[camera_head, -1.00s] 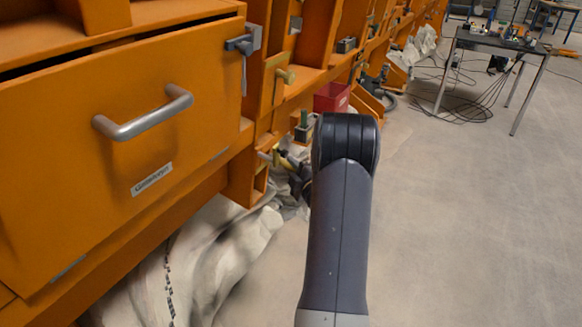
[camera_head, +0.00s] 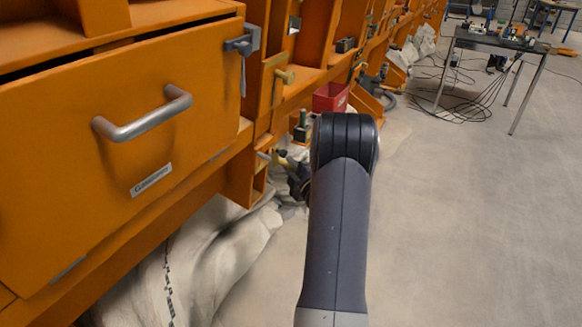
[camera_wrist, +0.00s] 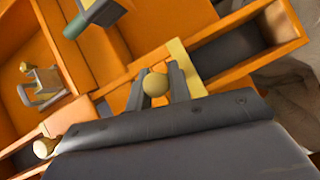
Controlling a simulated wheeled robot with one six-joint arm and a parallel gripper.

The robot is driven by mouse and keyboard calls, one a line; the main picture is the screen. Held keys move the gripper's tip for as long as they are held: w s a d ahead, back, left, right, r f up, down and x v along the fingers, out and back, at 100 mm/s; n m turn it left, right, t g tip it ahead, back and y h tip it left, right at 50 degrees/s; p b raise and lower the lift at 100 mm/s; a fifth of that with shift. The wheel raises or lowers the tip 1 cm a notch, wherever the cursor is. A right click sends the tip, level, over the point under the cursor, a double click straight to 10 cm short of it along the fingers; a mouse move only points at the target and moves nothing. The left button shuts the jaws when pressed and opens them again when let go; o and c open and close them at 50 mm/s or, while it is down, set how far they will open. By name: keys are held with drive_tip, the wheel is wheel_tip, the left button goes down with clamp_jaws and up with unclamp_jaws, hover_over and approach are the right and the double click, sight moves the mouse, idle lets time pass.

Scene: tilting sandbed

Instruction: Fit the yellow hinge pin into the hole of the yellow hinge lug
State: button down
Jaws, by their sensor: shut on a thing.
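My gripper (camera_wrist: 157,88) is shut on the yellow hinge pin (camera_wrist: 155,84), whose round head shows between the two grey fingers in the wrist view. A yellow upright piece (camera_wrist: 186,66), which looks like the hinge lug, stands just behind and right of the pin, against the orange frame. The pin's shaft and the lug's hole are hidden, so I cannot tell whether the pin is in it. In the head view my gripper (camera_head: 292,170) is small and partly behind my dark arm, low beside the orange cabinet.
Another yellow knob (camera_head: 284,77) sticks out of the cabinet above. A red bin (camera_head: 330,97) and a small block with a green peg (camera_head: 303,126) stand close by. The orange drawer (camera_head: 110,150) is shut.

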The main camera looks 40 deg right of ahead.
drive_tip(key=shift+w+a+r, duration=0.15)
drive_tip(key=shift+w+a, duration=0.15)
drive_tip(key=shift+w, duration=0.45)
drive_tip(key=shift+w+a+r, duration=0.15)
drive_tip(key=shift+w+a, duration=0.2)
drive_tip(key=shift+w, duration=0.35)
drive_tip(key=shift+w+a+r, duration=0.15)
drive_tip(key=shift+w+a, duration=0.15)
drive_tip(key=shift+w, duration=0.45)
idle(0.5)
drive_tip(key=c, duration=1.2)
unclamp_jaws()
drive_tip(key=s+a+p, duration=0.1)
drive_tip(key=s, duration=0.9)
drive_tip(key=shift+s+a+f+p, duration=0.15)
drive_tip(key=shift+s+a+p, duration=0.15)
drive_tip(key=shift+a+p, duration=0.1)
drive_tip(key=shift+c, duration=0.5)
